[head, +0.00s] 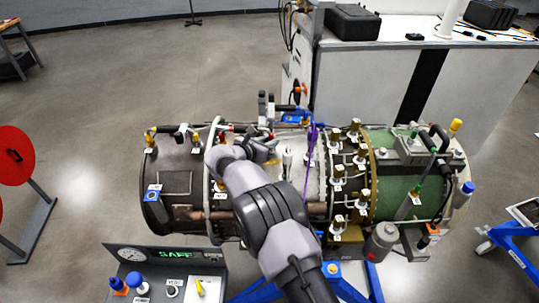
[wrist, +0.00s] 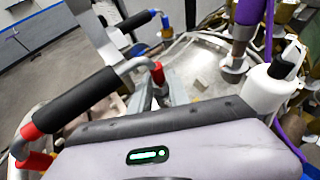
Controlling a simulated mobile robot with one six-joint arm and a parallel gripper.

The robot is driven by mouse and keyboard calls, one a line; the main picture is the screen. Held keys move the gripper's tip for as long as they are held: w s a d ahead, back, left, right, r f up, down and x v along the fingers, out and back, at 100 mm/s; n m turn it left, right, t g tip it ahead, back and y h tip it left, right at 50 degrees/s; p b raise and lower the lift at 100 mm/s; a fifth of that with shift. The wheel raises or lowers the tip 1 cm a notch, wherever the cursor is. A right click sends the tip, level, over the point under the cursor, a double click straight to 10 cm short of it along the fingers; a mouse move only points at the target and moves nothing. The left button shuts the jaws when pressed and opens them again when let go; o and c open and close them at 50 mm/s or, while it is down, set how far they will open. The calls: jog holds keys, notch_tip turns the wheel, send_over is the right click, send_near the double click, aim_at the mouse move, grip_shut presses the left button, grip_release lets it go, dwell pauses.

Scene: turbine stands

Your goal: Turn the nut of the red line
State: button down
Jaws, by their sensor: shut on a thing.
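The red line (wrist: 85,100) crosses the left of the wrist view. It has a thick black sleeve with red ends and a bent grey pipe at its upper end. That pipe runs to a red nut (wrist: 157,73) near the middle. My gripper (wrist: 160,85) is shut on the red nut, with its grey fingers partly hidden behind my gripper's body. In the head view my arm reaches over the turbine (head: 175,183), and the wrist hides the fingers and the nut.
A line with a black sleeve and blue ends (wrist: 140,20) lies beyond the red one. A white bottle-like part (wrist: 262,90) and a purple line (wrist: 268,35) stand close on the right. A panel reading SAFE (head: 180,254) stands in front of the turbine.

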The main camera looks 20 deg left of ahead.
jog(key=shift+w+a+f+m+h+b, duration=0.15)
jog(key=shift+f+m+h+b, duration=0.35)
jog(key=shift+b, duration=0.5)
jog(key=shift+r+m+g+h+b, duration=0.4)
jog(key=shift+r+m+h+b, duration=0.15)
jog(key=shift+b, duration=0.65)
jog(key=c, duration=1.2)
grip_release()
jog(key=shift+s, duration=0.2)
jog(key=shift+c, duration=0.2)
jog(key=shift+s, duration=0.1)
jog(key=v, duration=1.7)
